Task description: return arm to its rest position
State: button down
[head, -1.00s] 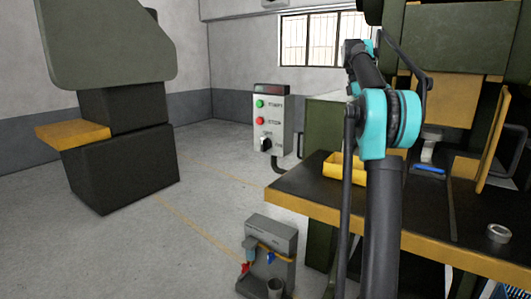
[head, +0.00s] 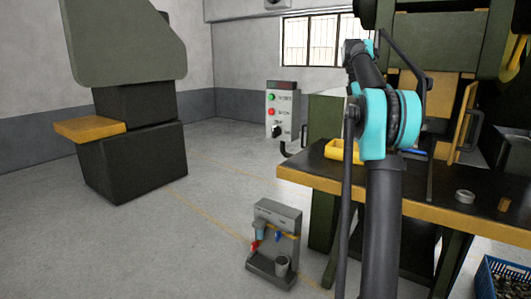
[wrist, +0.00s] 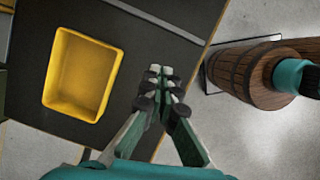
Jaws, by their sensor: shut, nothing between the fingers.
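My arm (head: 385,150), with teal joints and dark links, rises in front of the press table in the head view. Its far end is small and partly hidden there, so the fingers cannot be made out. In the wrist view my gripper (wrist: 155,75) has its fingertips together with nothing between them. It is above the dark table's edge, to the right of the yellow bin (wrist: 60,103), apart from it.
The dark table (head: 410,185) has a yellow front edge and bears a grey ring (head: 464,197). A small grey stand (head: 273,262) is on the floor. A blue crate (head: 490,283) is at lower right. A wooden barrel-like cylinder (wrist: 228,72) is right of my gripper.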

jog(key=s+a+f+m+t+y, duration=0.1)
jog(key=s+a+f+m, duration=0.1)
jog(key=s+a+f, duration=0.4)
jog(key=s+a+f+m+t, duration=0.1)
jog(key=s+a+f+m, duration=0.15)
jog(key=f, duration=0.45)
jog(key=s+a+f+m+t+y, duration=0.1)
jog(key=s+a+f+m, duration=0.15)
jog(key=s+f, duration=0.35)
jog(key=s+a+f+m+t, duration=0.1)
jog(key=s+a+f+m, duration=0.2)
jog(key=s+f, duration=0.7)
jog(key=s+a+f+m+t+y, duration=0.1)
jog(key=s+a+f+m, duration=0.2)
jog(key=s+f, duration=0.7)
jog(key=shift+s+a+f+t, duration=0.3)
jog(key=shift+s+a+f, duration=0.1)
jog(key=shift+s+a, duration=0.7)
